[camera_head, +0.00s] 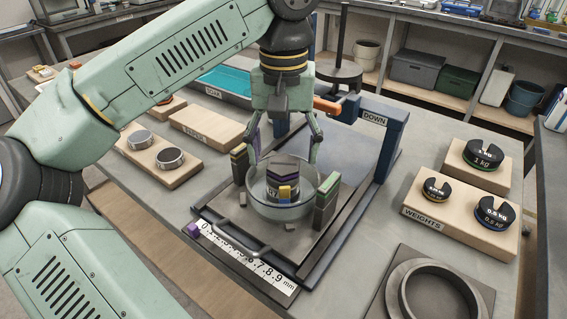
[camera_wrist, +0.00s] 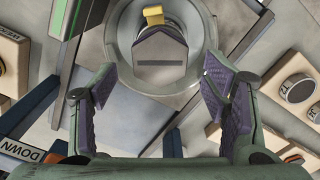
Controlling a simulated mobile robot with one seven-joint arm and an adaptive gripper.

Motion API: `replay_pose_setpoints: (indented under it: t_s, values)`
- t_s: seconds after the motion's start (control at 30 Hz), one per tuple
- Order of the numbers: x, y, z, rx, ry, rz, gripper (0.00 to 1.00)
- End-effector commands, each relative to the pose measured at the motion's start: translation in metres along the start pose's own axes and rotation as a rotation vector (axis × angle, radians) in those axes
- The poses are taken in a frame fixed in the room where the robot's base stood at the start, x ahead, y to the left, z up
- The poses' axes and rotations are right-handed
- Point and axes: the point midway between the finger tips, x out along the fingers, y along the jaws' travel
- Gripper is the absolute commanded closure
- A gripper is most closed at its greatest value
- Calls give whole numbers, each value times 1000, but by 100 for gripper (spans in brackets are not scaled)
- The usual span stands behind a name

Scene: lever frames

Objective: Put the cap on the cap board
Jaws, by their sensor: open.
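My gripper (camera_head: 285,148) is open and empty above a glass dish (camera_head: 262,207), its fingers spread to either side. A dark grey block stack (camera_head: 284,171) with purple layers and a yellow piece stands inside the dish. Its five-sided grey top, probably the cap, has a dark slot and lies ahead of my spread fingers in the wrist view (camera_wrist: 162,50). No finger visibly touches it. A bare wooden board (camera_head: 206,122) at the back left has a label too small to read; it may be the cap board.
Upright blocks (camera_head: 240,165) and (camera_head: 326,203) flank the dish on a dark plate. A blue post (camera_head: 390,140) marked DOWN with an orange handle (camera_head: 326,105) stands close behind right. A board with silver discs (camera_head: 170,158) lies left; the weights board (camera_head: 425,212) lies right.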

Motion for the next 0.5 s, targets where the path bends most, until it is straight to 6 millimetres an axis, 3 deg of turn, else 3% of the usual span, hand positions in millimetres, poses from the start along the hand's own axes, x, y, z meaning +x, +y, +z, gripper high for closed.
replay_pose_setpoints:
  t_s: [0.13, 0.37, 0.5]
  values:
    - [13, 0, 0, 0, 0, 1, 32]
    - [15, 0, 0, 0, 1, 2, 32]
    - [14, 0, 0, 0, 1, 2, 41]
